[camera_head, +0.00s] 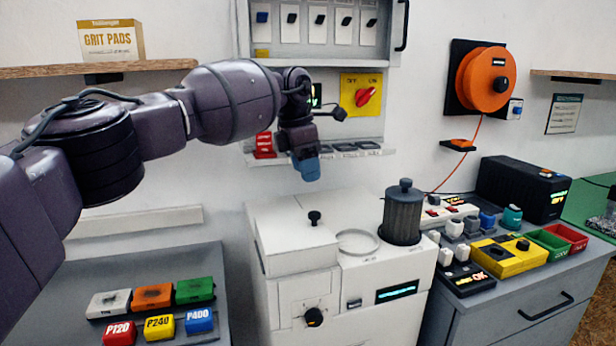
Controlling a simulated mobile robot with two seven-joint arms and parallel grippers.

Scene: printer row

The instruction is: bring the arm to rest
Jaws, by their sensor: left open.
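My left arm reaches in from the left, across the upper left of the head view. Its gripper (307,170) hangs with blue fingertips pointing down, in front of the wall ledge and above the white machine (290,240). The gripper is open, seen nearly edge-on, and no object shows in it. It is apart from the machine top. My right gripper is not in view.
A red and yellow rotary switch (362,94) is just right of my wrist. A red block (264,145) sits on the ledge, left of the gripper. A dark ribbed cylinder (402,215) stands on the machine. Coloured pads (153,297) lie lower left; a crowded bench stands right.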

